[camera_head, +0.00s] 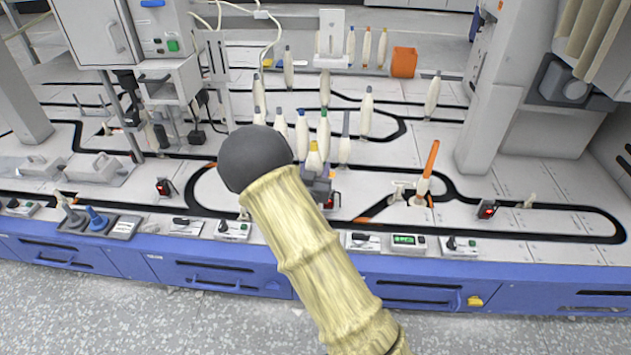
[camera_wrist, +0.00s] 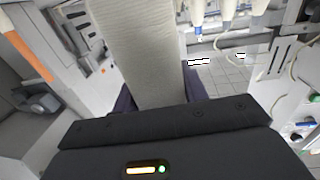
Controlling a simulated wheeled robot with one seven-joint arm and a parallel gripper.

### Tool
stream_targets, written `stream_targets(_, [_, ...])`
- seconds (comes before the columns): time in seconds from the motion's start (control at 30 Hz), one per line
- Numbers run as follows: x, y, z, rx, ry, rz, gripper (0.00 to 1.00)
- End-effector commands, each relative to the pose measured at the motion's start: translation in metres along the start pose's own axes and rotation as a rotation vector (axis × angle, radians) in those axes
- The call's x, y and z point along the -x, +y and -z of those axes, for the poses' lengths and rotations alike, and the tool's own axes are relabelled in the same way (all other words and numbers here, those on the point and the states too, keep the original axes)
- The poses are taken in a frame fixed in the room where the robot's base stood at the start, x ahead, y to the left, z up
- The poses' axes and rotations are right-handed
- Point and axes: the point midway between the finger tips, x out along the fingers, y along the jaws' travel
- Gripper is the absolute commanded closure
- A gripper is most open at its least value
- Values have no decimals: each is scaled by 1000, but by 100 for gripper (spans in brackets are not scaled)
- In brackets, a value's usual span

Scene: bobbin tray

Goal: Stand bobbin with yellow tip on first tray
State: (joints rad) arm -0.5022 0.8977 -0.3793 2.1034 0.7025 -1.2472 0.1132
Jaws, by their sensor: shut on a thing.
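The bobbin with the yellow tip (camera_head: 314,156) is upright in my gripper (camera_head: 318,182), above the near part of the track. In the wrist view the pale bobbin body (camera_wrist: 135,50) fills the space between the jaws of my gripper (camera_wrist: 160,92), which is shut on it. Its yellow tip is out of that view. My pale ridged arm hides part of the track below. A small peg (camera_head: 397,191) stands on the track to the right of my gripper. I cannot tell which tray is the first one.
Several white bobbins, including a green-tipped one (camera_head: 323,135), stand close behind my gripper. An orange-topped bobbin (camera_head: 429,165) leans to the right. An orange box (camera_head: 403,62) stands at the back. A grey column (camera_head: 500,90) rises at right. Small control boxes (camera_head: 408,241) line the blue-fronted near edge.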

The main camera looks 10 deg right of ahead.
Motion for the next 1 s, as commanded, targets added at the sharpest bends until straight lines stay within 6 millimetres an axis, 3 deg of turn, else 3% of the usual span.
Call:
stream_targets(0.47, [0, 0, -3, 0, 1, 0, 82])
stream_targets(1.0, [0, 0, -50, -1, 2, 0, 82])
